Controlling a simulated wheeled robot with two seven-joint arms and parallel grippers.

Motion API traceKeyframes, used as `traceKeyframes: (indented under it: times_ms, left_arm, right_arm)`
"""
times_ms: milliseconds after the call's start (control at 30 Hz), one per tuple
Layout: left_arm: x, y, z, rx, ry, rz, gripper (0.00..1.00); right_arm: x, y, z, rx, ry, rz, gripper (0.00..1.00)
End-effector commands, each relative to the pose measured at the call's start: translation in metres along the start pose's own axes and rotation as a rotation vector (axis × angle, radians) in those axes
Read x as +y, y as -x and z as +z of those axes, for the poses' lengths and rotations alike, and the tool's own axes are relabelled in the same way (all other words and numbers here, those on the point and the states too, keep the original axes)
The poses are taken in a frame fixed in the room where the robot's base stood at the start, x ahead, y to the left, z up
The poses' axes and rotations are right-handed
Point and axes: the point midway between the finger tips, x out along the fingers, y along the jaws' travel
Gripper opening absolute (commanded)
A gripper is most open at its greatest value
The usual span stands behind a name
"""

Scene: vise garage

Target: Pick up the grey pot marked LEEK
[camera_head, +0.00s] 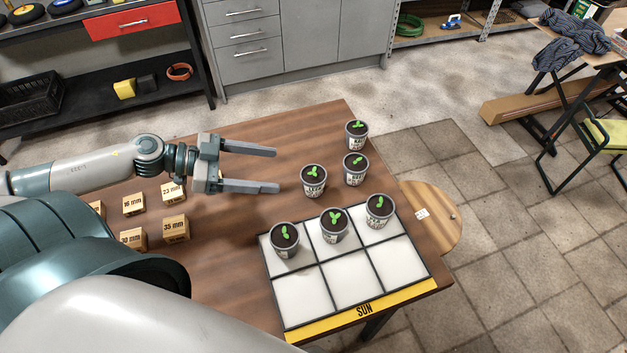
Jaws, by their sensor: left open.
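Several grey pots with dark soil and green seedlings stand upright on the wooden table. Three stand loose: one at the far edge (357,135), one just in front of it (354,169), and one nearer my gripper (313,181). Three more pots stand in the far row of the tray: left (285,240), middle (334,225) and right (379,210). My right gripper is out of view.
The white-celled tray (364,310) has a yellow SUN strip in front; its near row is empty. Several wooden blocks marked in mm, including the 35 mm block (176,228), lie left under my arm. A round wooden stool (434,215) stands beside the table's right edge.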

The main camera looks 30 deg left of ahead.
Motion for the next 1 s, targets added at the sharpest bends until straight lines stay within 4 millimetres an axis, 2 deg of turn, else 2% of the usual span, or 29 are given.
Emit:
traceKeyframes:
  times_ms: [200,400,767,1000]
  left_arm:
    - [-0.001,-0.018,-0.001,0.002,-0.003,-0.001,0.7]
    - [-0.001,-0.035,-0.002,0.003,-0.002,-0.002,0.7]
    - [-0.001,-0.07,-0.003,0.004,-0.002,-0.001,0.7]
    - [0.0,-0.095,-0.002,0.003,0.0,-0.001,0.7]
  right_arm:
    - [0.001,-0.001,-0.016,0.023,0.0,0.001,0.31]
    - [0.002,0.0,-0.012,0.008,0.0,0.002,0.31]
    - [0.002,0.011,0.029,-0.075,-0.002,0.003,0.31]
    - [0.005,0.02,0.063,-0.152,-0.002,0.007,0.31]
